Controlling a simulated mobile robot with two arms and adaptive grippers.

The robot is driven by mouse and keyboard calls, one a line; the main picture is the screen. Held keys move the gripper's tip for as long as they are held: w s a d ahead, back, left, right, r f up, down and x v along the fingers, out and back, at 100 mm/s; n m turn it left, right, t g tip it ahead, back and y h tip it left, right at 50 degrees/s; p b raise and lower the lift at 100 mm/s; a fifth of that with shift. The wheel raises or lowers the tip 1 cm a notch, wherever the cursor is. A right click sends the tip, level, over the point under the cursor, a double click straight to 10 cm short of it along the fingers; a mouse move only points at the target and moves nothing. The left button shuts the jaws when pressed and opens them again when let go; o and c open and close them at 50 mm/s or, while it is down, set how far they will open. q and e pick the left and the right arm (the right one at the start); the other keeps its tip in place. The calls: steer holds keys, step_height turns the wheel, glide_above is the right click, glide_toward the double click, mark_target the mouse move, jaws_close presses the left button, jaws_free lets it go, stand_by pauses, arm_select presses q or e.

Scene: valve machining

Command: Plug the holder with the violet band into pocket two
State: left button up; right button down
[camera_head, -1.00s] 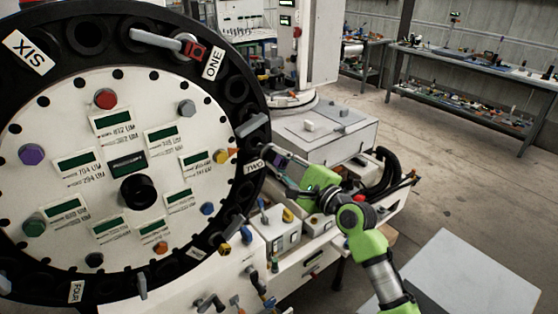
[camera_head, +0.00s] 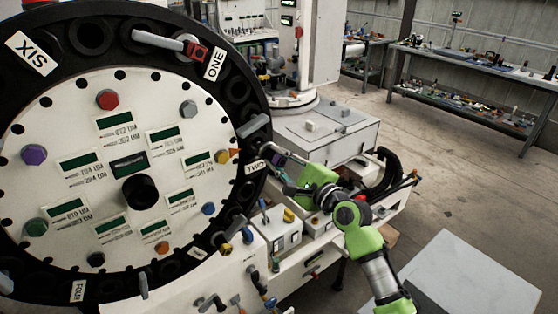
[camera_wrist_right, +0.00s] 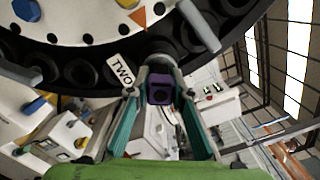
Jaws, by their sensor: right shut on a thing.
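The big black-rimmed wheel (camera_head: 247,95) has a white "TWO" label (camera_head: 256,166) on its right rim. My right gripper (camera_head: 279,172) is at the rim beside this label. In the right wrist view its two fingers (camera_wrist_right: 160,85) are shut on the holder with the violet band (camera_wrist_right: 160,92). The holder's grey end (camera_wrist_right: 159,62) points at the rim beside the "TWO" label (camera_wrist_right: 121,69). I cannot tell how deep it sits in the pocket, because the fingers and the violet part hide the joint. My left gripper is not in view.
Another holder with a red part (camera_head: 194,50) sits by the "ONE" label (camera_head: 215,64). Grey levers (camera_head: 253,126) stick out around the rim. A grey box (camera_head: 325,135) stands behind my right gripper. A pale table (camera_head: 475,275) is at the lower right.

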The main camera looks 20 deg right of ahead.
mark_target(268, 152)
steer(key=shift+b+x, duration=0.3)
steer(key=shift+x, duration=1.9)
steer(key=c, duration=1.8)
jaws_free()
steer(key=shift+o, duration=0.4)
steer(key=shift+f, duration=0.15)
steer(key=shift+s+d, duration=0.1)
steer(key=shift+s, duration=0.05)
steer(key=shift+s+d+p, duration=0.25)
steer(key=shift+s+p, duration=0.3)
steer(key=shift+s, duration=0.15)
steer(key=shift+p+v, duration=0.8)
steer(key=shift+v, duration=1.35)
steer(key=shift+a, duration=0.1)
